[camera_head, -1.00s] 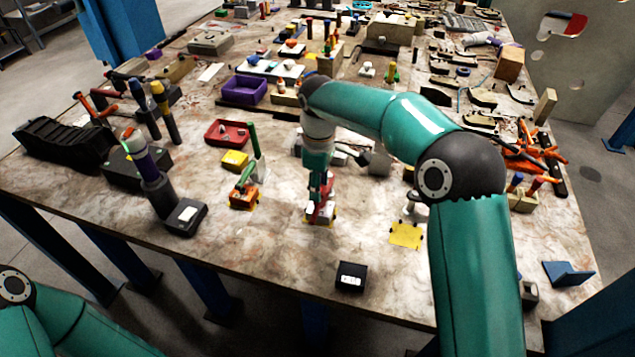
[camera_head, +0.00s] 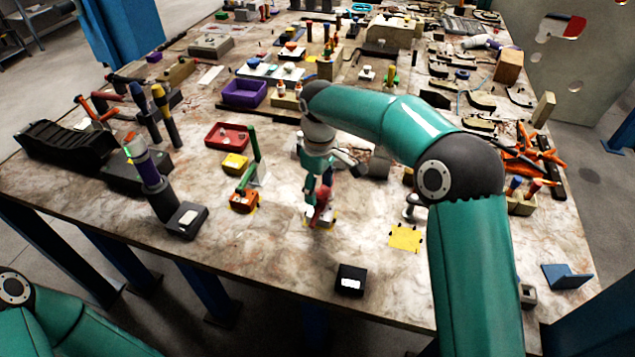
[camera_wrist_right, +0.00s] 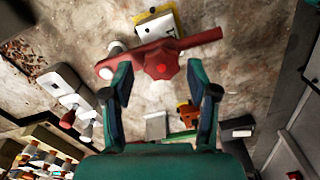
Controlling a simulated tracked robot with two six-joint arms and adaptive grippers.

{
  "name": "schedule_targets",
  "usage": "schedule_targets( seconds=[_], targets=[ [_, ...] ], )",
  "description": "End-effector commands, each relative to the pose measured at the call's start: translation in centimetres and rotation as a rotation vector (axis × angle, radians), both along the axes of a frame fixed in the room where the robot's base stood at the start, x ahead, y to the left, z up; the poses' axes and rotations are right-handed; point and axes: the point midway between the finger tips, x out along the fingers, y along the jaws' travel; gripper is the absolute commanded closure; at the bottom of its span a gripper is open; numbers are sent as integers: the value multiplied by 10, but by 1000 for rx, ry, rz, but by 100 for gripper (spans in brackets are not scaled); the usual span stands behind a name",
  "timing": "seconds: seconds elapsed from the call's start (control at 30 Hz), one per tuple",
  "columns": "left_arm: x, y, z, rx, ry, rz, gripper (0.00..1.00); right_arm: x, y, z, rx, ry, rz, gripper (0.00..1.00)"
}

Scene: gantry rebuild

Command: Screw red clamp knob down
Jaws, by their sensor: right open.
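The red clamp knob (camera_wrist_right: 162,68) is a lobed red knob by a long red bar in the right wrist view. A pale block (camera_wrist_right: 158,25) on a yellow patch lies beyond it. In the head view the red clamp (camera_head: 322,212) stands near the table's front, partly hidden by my gripper. My right gripper (camera_wrist_right: 165,88) is open, its two fingers apart with the knob between and just beyond their tips; I see no contact. It also shows in the head view (camera_head: 318,193), pointing down over the clamp. My left gripper is out of view.
An orange clamp with a green handle (camera_head: 245,195) stands just left. A yellow patch (camera_head: 405,237) and a small grey post (camera_head: 411,208) are at right. A black box (camera_head: 351,280) lies in front. Bare table (camera_head: 275,262) lies around the clamp's front.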

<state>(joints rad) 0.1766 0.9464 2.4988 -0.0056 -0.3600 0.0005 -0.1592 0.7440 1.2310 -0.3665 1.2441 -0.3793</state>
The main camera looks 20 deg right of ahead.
Motion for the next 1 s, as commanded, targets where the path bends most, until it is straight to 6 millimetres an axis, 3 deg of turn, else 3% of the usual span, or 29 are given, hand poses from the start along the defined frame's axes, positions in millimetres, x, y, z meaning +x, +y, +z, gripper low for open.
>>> schedule_targets(
  seconds=[0.27, 0.6, 0.7, 1.0],
  targets=[
    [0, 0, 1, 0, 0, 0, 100, 1, 1, 25, 1, -3, 1, 41],
    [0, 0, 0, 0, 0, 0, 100, 2, 0, 93, 1, -4, -1, 41],
    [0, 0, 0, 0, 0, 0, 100, 3, 0, 105, 0, -4, -1, 41],
    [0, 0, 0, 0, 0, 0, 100, 2, 0, 119, 0, 0, 1, 41]
  ],
)
